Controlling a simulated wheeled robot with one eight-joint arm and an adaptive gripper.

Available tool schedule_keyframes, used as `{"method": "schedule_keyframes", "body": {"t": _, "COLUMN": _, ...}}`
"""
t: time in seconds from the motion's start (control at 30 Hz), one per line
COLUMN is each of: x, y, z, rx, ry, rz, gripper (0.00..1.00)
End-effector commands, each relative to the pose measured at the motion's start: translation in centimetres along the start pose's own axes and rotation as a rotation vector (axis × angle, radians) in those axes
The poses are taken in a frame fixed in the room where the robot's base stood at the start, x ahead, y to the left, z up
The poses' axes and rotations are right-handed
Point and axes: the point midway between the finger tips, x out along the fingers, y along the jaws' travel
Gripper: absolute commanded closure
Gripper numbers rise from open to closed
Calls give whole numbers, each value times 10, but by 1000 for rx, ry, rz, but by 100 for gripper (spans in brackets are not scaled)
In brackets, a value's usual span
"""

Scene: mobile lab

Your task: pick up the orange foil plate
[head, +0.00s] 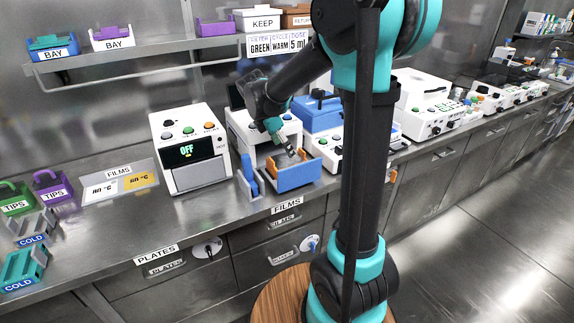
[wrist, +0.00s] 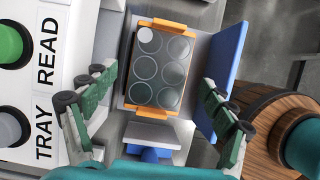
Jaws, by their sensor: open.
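The orange foil plate (wrist: 135,68) lies in the wrist view, an orange frame with end tabs around several round silvery wells. It sits on a pulled-out grey tray beside a blue drawer front (wrist: 228,70). My gripper (wrist: 158,88) is open, with one green finger to the left of the plate and one to the right, apart from it. In the head view my gripper (head: 291,152) is over the open drawer with the blue front (head: 298,176).
The white machine (head: 238,122) stands behind the drawer, with TRAY and READ labels (wrist: 45,90) in the wrist view. A blue upright piece (head: 248,172) stands left of the drawer. A white OFF machine (head: 190,150) is further left.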

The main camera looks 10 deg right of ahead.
Motion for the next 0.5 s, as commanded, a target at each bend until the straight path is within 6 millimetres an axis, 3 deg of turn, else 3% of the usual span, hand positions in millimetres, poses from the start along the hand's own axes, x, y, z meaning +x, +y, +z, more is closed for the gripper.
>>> {"method": "schedule_keyframes", "body": {"t": 0.27, "x": 19, "y": 0, "z": -2, "rx": 0, "ry": 0, "rz": 0, "gripper": 16}}
{"method": "schedule_keyframes", "body": {"t": 0.5, "x": 52, "y": 0, "z": -8, "rx": 1, "ry": 0, "rz": 0, "gripper": 16}}
